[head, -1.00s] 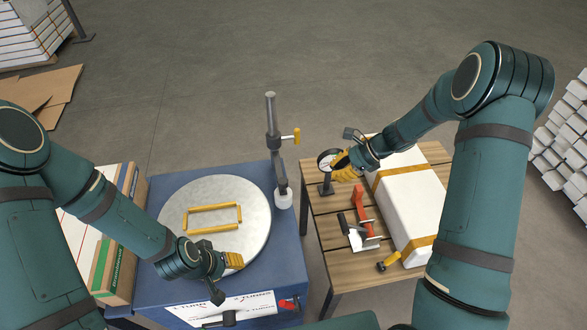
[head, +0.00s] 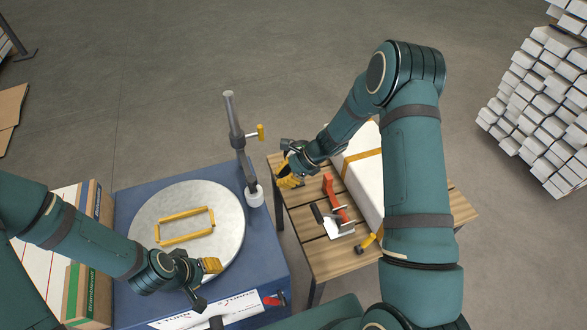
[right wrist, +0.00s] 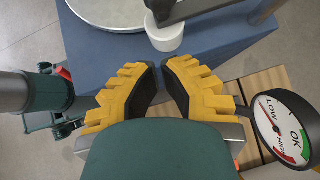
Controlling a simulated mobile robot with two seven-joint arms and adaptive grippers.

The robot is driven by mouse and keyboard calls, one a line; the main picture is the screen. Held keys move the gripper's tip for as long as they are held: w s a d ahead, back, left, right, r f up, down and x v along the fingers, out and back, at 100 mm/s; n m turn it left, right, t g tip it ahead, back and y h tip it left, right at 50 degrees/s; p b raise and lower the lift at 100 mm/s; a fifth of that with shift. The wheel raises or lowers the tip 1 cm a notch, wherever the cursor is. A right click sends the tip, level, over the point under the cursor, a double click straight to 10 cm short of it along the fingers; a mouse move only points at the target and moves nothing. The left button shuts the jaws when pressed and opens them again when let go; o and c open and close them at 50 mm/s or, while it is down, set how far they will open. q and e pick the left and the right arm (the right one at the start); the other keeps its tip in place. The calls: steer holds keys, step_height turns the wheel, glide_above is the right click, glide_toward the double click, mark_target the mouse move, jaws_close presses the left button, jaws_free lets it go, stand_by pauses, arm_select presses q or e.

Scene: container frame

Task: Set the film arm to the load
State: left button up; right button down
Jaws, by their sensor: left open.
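The film arm, a grey post with a sleeve (head: 237,135) and a yellow handle (head: 261,132), stands tilted at the turntable's back right. A white cylinder (head: 254,195) is at its foot; it also shows in the right wrist view (right wrist: 165,37). An empty yellow rectangular frame (head: 186,225) lies on the round grey turntable (head: 225,205). My left gripper (head: 212,265) is open over the turntable's front edge. My right gripper (head: 289,181) is right of the post, over the wooden table's left edge. Its fingers are apart and empty in the right wrist view (right wrist: 160,75).
The slatted wooden table (head: 340,262) holds a long white box (head: 357,165), a red-handled tool (head: 333,195) and a small yellow-handled tool (head: 366,243). A LOW/OK/HIGH dial (right wrist: 283,128) is close beside my right gripper. Cartons (head: 85,270) stand left of the blue base (head: 270,250).

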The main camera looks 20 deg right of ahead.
mark_target(254, 191)
steer(key=shift+w+a+f, duration=0.1)
steer(key=shift+w+a, duration=0.05)
steer(key=shift+a, duration=0.6)
steer(key=shift+w+a+f, duration=0.15)
steer(key=shift+w+a, duration=0.05)
steer(key=shift+a, duration=0.6)
steer(key=shift+w+a+f, duration=0.1)
steer(key=shift+w+a, duration=0.05)
steer(key=shift+a, duration=0.6)
arm_select(q)
steer(key=shift+r, duration=0.3)
arm_select(e)
steer(key=shift+a, duration=0.1)
